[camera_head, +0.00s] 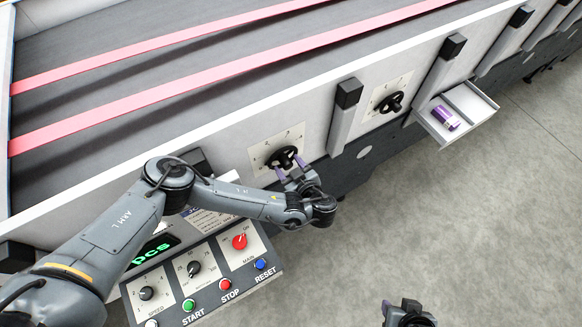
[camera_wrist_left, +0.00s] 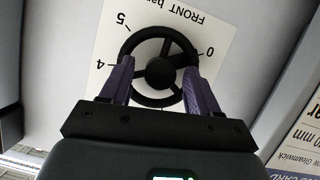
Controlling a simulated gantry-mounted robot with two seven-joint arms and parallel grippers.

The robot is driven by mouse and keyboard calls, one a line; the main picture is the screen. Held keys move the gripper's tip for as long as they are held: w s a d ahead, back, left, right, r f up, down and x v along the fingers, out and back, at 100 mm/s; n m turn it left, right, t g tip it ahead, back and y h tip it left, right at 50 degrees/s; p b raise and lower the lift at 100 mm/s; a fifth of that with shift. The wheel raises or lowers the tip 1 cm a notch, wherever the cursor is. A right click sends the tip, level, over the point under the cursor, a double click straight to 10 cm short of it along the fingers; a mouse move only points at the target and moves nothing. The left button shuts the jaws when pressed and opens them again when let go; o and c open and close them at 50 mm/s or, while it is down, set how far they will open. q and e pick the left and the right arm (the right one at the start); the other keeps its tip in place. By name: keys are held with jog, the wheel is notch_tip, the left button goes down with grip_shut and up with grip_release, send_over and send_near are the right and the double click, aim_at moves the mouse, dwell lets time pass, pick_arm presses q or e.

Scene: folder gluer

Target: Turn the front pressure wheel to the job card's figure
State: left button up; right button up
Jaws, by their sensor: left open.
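The front pressure wheel (camera_head: 284,158) is a black spoked handwheel on a white dial plate on the machine's side panel. In the left wrist view the wheel (camera_wrist_left: 160,72) shows close up, with "FRONT", 0, 4 and 5 legible upside down on its plate (camera_wrist_left: 185,20). My left gripper (camera_head: 290,167) is open at the wheel, its purple fingers on either side of the lower rim; contact cannot be told. The job card (camera_wrist_left: 300,145) shows partly at the right edge of that view, its figure not readable. My right gripper (camera_head: 408,312) is partly visible at the bottom, its opening unclear.
A second black wheel (camera_head: 390,102) sits further right, beyond a post (camera_head: 345,115). An open drawer (camera_head: 470,105) holds a purple cylinder (camera_head: 445,118). A control panel (camera_head: 200,275) with buttons and knobs lies below my left arm. The floor at right is clear.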

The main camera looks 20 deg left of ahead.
pick_arm(q)
jog(key=c, duration=1)
jog(key=shift+c, duration=0.2)
